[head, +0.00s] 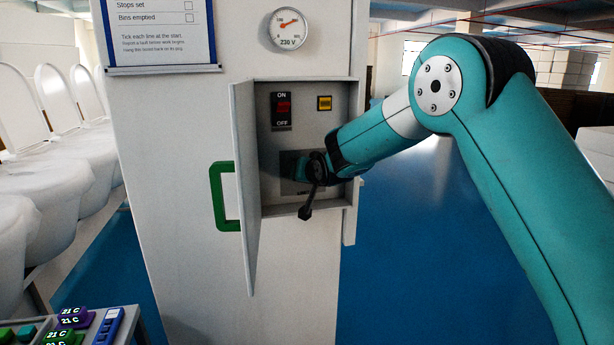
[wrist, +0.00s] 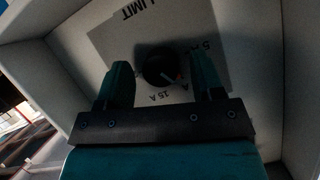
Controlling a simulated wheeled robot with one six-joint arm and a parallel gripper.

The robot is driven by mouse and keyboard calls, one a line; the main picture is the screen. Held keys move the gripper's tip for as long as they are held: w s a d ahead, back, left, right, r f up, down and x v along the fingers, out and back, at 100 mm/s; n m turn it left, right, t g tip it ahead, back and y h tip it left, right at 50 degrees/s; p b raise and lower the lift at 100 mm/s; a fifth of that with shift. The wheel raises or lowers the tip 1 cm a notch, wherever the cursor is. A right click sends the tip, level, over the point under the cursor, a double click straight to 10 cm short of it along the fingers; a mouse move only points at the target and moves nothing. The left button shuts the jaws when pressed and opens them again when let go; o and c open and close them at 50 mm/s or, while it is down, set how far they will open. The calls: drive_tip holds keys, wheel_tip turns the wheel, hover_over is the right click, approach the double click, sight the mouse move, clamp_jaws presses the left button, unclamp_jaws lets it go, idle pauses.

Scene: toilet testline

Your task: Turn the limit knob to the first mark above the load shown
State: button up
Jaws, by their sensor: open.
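The limit knob (wrist: 161,67) is a round black knob with a small red-orange pointer line on its lower right side in the wrist view. It sits on a grey plate (wrist: 105,38) marked LIMIT, with 5 A and 15 A; another mark is partly hidden. My gripper (wrist: 163,80) is open, one finger on either side of the knob; I cannot tell whether they touch it. In the head view my gripper (head: 312,168) is inside the open box and hides the knob. A small amber display (head: 324,103) is too small to read.
The grey box (head: 352,130) has its door (head: 244,190) open on the left, near a green handle (head: 222,196). An ON/OFF switch (head: 282,110) sits above my gripper. A 230 V gauge (head: 289,28) is above the box. Box walls stand close around my gripper.

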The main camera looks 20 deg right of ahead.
drive_tip(key=b+v, duration=0.5)
drive_tip(key=v, duration=1.2)
drive_tip(key=shift+s, duration=0.2)
